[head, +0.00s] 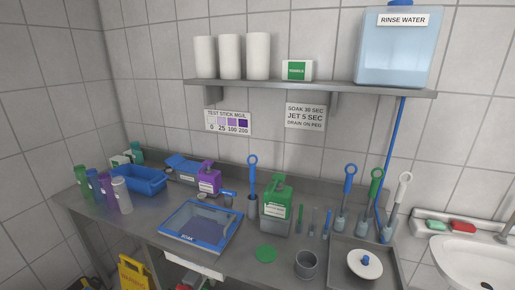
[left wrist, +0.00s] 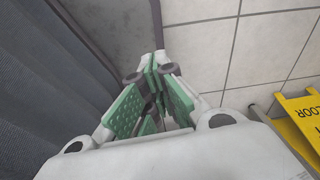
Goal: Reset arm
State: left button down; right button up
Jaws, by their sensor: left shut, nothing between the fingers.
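My left gripper (left wrist: 155,80) shows in the left wrist view with its green-padded fingers closed together and nothing between them. It points down toward the tiled floor, away from the counter's objects. Neither of my arms shows in the head view. My right gripper is not in any view.
In the head view a steel counter (head: 150,222) holds a blue tub (head: 140,180), a SOAK tray (head: 200,226), a green jug (head: 276,205) and several upright brushes. A shelf (head: 300,86) carries the rinse water tank (head: 394,48). A yellow floor sign (head: 134,274) stands below; it also shows in the left wrist view (left wrist: 303,120).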

pick_arm(q)
jog(key=shift+s+a+f, duration=0.1)
jog(key=shift+s+f, duration=0.1)
jog(key=shift+s, duration=0.35)
jog(key=shift+s+a+f, duration=0.15)
jog(key=shift+s+f, duration=0.1)
jog(key=shift+s, duration=0.35)
jog(key=shift+s+a+f, duration=0.1)
jog(key=shift+s+f, duration=0.1)
jog(key=shift+s, duration=0.35)
